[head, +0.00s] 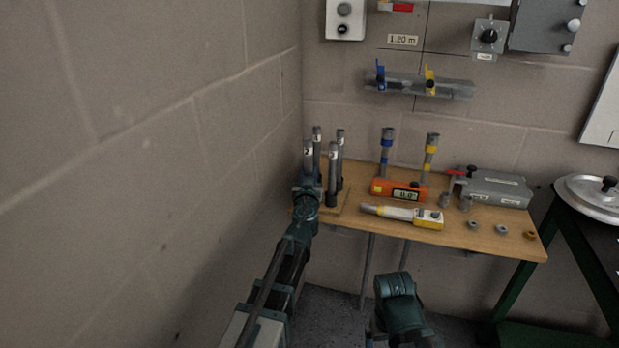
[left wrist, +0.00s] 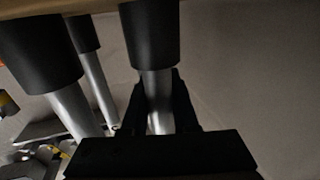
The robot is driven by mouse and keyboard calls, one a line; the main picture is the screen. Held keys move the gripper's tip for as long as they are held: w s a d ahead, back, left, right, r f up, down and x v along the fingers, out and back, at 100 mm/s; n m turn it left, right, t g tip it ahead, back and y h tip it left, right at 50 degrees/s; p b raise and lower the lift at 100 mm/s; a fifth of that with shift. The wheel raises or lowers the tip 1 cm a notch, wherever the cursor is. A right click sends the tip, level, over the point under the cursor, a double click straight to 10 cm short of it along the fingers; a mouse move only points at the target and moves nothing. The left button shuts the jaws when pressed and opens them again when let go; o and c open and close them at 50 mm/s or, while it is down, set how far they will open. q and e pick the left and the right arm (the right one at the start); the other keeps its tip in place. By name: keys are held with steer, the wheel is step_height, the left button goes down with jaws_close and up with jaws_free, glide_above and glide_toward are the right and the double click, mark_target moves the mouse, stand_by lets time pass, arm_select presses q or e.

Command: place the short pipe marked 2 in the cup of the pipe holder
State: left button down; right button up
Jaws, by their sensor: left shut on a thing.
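The short pipe marked 2 (head: 308,148) stands upright at the left of the pipe holder (head: 342,207). My left gripper (left wrist: 160,105) is shut on this grey pipe (left wrist: 159,88). In the left wrist view, which looks upside down, the pipe's lower end runs into a black cup (left wrist: 150,35); how deep it sits is hidden. Other black cups (left wrist: 35,55) beside it hold grey pipes (left wrist: 75,110). In the head view my left wrist hides the pipe's lower part and its cup. Part of my right arm shows at the bottom, but its fingers do not.
Other upright pipes (head: 332,165) stand close to the right of pipe 2. The wall (head: 230,160) is close on the left. On the wooden table (head: 475,240) are an orange meter (head: 383,188), a yellow-and-white tool (head: 400,214), and a grey box (head: 495,190).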

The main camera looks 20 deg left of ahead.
arm_select(q)
steer(key=shift+f, duration=0.1)
steer(key=c, duration=0.7)
jaws_free()
steer(key=shift+r, duration=0.25)
steer(key=v, duration=1.2)
